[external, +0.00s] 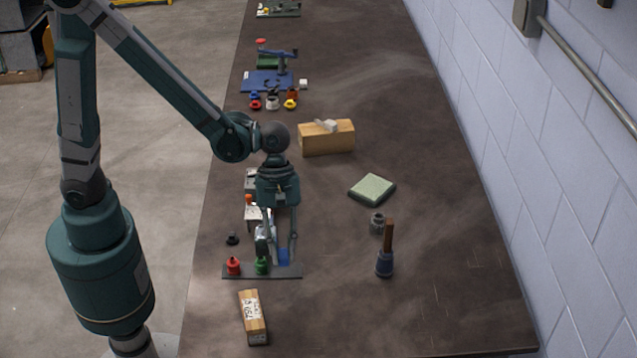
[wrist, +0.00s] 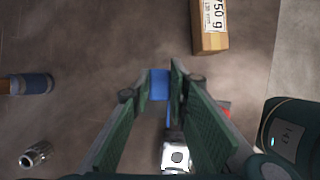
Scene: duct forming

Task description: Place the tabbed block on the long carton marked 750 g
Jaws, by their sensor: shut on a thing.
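The blue tabbed block (wrist: 160,84) sits between the fingertips of my gripper (wrist: 161,88) in the wrist view. A thin blue strip runs from it toward the bottom of that view. My gripper (external: 279,252) is shut on the block and points down over a dark stand in the external view. The block (external: 284,257) shows there as a small blue patch, partly hidden by the fingers. The long carton (external: 253,318), tan with a white label, lies nearer the camera, apart from the gripper. Its "750 g" marking is readable in the wrist view (wrist: 210,38).
The dark stand (external: 290,272) carries red and green pieces. The table right of the carton is clear.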

